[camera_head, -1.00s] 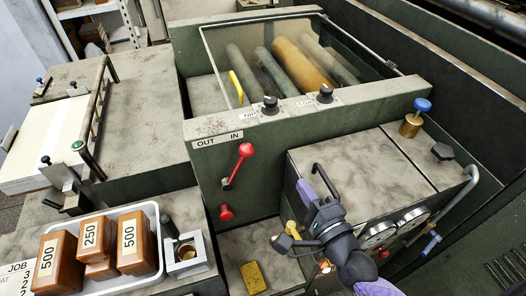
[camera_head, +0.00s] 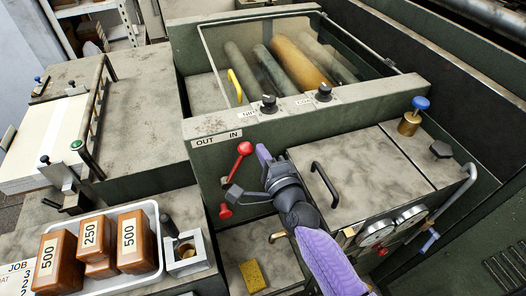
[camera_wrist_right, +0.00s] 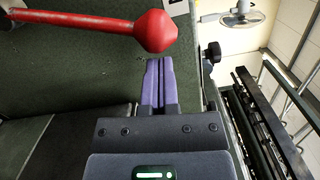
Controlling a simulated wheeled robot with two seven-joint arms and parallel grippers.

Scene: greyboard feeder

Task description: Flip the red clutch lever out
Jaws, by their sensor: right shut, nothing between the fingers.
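The red clutch lever (camera_head: 238,163) stands on the green front panel below the OUT and IN label (camera_head: 217,138). Its ball knob is tilted up and to the right, on the IN side. My right gripper (camera_head: 263,152) is just right of the knob, with its purple fingers together and nothing between them. My left gripper is not in view.
A smaller red knob (camera_head: 225,211) sits below the lever. A black handle (camera_head: 325,184) rises from the grey cover to the right. A white tray (camera_head: 152,273) of brown weights stands at the lower left, and a yellow sponge (camera_head: 252,276) lies low in the middle.

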